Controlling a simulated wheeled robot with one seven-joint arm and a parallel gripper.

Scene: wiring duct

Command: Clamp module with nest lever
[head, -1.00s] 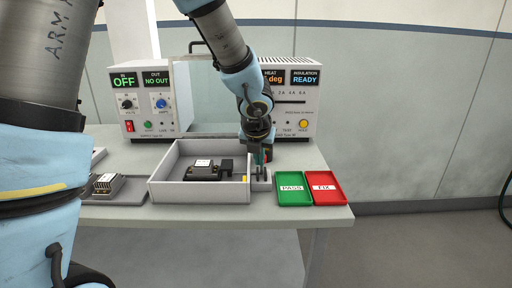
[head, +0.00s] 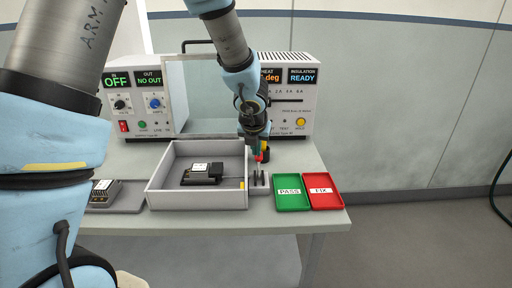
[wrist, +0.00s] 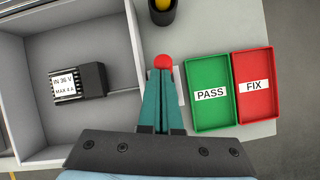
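The module (head: 202,170), dark and finned with a white label, sits in the open grey box (head: 155,192). In the wrist view the module (wrist: 66,86) reads "IN 36 V, MAX 4 A", and a plain black block (wrist: 93,80) adjoins its right side. I cannot tell whether that block is the nest lever. My gripper (head: 260,157) is right of the box, above a small grey holder (head: 264,190) with dark upright prongs. Its teal fingers (wrist: 163,75) are close together with a red round-ended piece (wrist: 162,62) at their tips. The fingers hide how it is held.
A green PASS tray (head: 290,196) and red FIX tray (head: 324,194) lie right of the holder. Another module (head: 104,192) rests on a grey tray at left. Instrument cabinets (head: 295,105) stand behind. A black cup with a yellow top (wrist: 162,10) is beyond the gripper.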

